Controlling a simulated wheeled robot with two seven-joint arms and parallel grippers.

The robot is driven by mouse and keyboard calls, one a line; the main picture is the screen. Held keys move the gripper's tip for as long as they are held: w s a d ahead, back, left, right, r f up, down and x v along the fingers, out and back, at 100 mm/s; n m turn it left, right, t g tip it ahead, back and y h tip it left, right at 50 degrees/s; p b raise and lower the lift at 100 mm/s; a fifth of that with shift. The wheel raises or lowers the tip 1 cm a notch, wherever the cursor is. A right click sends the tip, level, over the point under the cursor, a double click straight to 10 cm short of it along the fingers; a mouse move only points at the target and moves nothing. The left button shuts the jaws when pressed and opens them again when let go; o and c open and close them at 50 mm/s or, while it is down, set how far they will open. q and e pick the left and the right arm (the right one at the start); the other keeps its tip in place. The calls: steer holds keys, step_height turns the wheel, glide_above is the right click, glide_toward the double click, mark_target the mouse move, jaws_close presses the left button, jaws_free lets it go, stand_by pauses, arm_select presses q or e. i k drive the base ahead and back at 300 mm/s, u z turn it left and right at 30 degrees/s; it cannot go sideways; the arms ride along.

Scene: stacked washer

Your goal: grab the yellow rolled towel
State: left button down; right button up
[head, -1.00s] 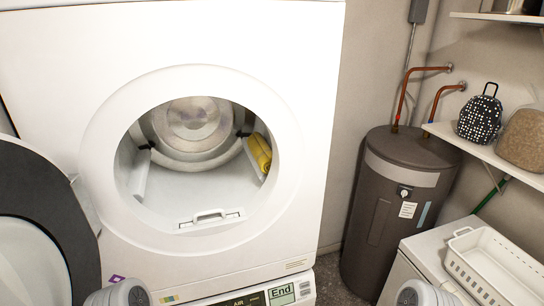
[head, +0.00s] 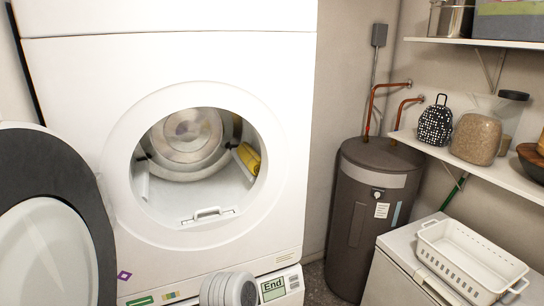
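The yellow rolled towel (head: 249,159) lies inside the drum of the upper machine (head: 215,181), against the right side of the opening. Part of it is hidden by the rim of the round opening. The machine's round door (head: 48,252) stands swung open to the left. A rounded grey part of my own arm shows at the bottom edge, in front of the machine. Neither of my grippers is in view.
A white basket (head: 472,262) sits on a low white cabinet (head: 398,246) at right. A dark water heater (head: 372,215) stands between it and the machine. A wall shelf (head: 475,166) holds a dotted backpack (head: 435,122) and a jar (head: 477,137).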

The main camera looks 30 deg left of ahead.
mark_target(249, 155)
steer(key=u, duration=0.15)
steer(key=i, duration=1.05)
steer(key=u, duration=0.7)
